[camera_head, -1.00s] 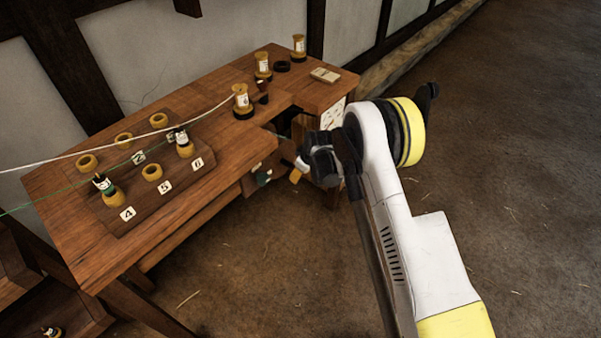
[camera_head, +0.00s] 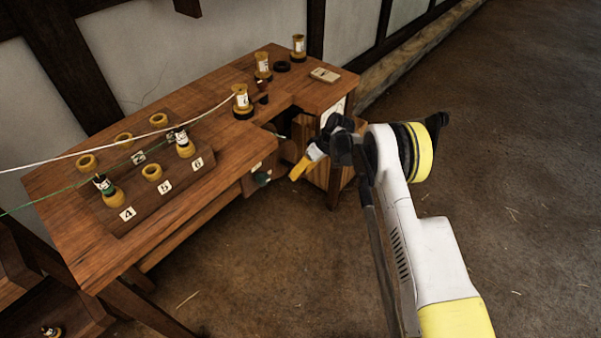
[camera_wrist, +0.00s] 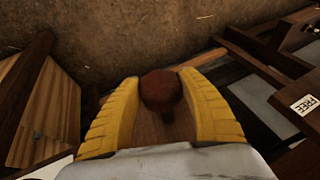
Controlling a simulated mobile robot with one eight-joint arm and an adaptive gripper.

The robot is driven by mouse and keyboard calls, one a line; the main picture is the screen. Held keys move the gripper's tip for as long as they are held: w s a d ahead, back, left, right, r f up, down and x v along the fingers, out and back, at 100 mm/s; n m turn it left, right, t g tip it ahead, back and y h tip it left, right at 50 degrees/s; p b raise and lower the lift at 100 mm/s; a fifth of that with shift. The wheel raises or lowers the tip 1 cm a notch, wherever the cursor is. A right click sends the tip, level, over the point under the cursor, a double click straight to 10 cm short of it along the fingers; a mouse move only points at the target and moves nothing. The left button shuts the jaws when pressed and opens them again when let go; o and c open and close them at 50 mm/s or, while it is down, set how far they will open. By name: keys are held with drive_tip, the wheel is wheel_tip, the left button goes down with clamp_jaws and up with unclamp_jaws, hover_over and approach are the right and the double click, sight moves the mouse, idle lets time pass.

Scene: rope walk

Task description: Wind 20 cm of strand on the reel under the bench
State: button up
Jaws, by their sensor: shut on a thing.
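My gripper (camera_head: 297,174) is at the front of the bench (camera_head: 225,160), below its top, by the notch in the front edge. In the wrist view its yellow fingers (camera_wrist: 160,82) are shut on a round red-brown knob (camera_wrist: 161,92) with a brown piece below it. In the head view the knob is hidden. A dark green round part (camera_head: 262,178), perhaps the reel, shows under the bench just left of the gripper. A green strand (camera_head: 60,198) runs from the left across the bench top to the notch. How much is wound cannot be seen.
A peg board (camera_head: 135,200) with yellow rings and numbered tags lies on the bench. Several bobbins (camera_head: 241,98) stand behind, with a white rope (camera_head: 150,142) crossing. A wooden panel (camera_head: 318,172) is beside the gripper. A FREE label (camera_wrist: 309,104) shows in the wrist view. The floor right is clear.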

drive_tip(key=shift+g+y, duration=0.3)
idle(0.4)
drive_tip(key=o, duration=1.2)
drive_tip(key=shift+r, duration=0.1)
drive_tip(key=v, duration=1.1)
drive_tip(key=shift+d+r, duration=0.25)
drive_tip(key=shift+r, duration=0.1)
